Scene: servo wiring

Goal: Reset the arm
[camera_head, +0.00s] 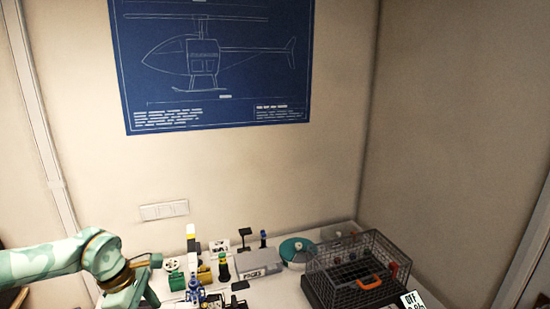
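My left arm (62,261) comes in from the left edge, mint green with an orange-brown ring at its joint. It bends down and leaves the picture at the bottom, and I see no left fingertips. My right arm and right gripper are not in the picture. No held object shows.
A white table (228,290) stands against the wall. It carries a dark wire cage (357,272) with an orange handle, a green-and-white spool (297,251), a grey box (262,262), a blue device (195,290) and several small parts. A blue helicopter poster (215,62) hangs above.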

